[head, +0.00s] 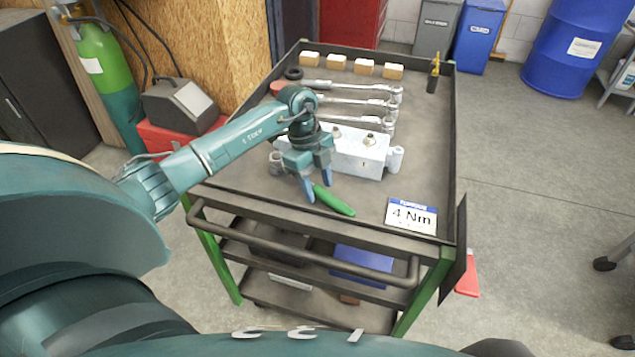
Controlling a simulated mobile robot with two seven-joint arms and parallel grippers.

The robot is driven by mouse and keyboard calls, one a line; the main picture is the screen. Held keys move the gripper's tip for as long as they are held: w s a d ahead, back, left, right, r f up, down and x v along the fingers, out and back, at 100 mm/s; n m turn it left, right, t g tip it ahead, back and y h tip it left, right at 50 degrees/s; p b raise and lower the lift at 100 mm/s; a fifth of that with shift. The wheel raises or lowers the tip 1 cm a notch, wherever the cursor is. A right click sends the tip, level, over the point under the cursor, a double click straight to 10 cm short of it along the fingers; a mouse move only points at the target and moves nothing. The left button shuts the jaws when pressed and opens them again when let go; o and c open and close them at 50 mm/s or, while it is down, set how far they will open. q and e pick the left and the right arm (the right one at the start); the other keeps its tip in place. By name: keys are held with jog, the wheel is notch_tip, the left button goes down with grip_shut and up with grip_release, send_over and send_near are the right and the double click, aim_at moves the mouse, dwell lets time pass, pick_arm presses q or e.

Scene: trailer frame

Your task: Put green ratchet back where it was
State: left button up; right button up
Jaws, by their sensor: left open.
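The green ratchet (334,200) lies near the front of the cart's top; only its green handle shows clearly. Its other end is hidden behind my gripper. My left gripper (319,191) is open, pointing down, with its blue fingertips at the left end of the green handle. I cannot tell whether the fingers touch it. My right gripper is not in view.
The cart top (420,150) has a raised rim. A white block (358,150) stands just behind the ratchet. Several silver wrenches (345,101) and wooden blocks (364,67) lie farther back. A "4 Nm" sign (411,215) is at front right. Bare surface lies along the right side.

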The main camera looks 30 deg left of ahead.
pick_arm(q)
jog(key=v, duration=1.2)
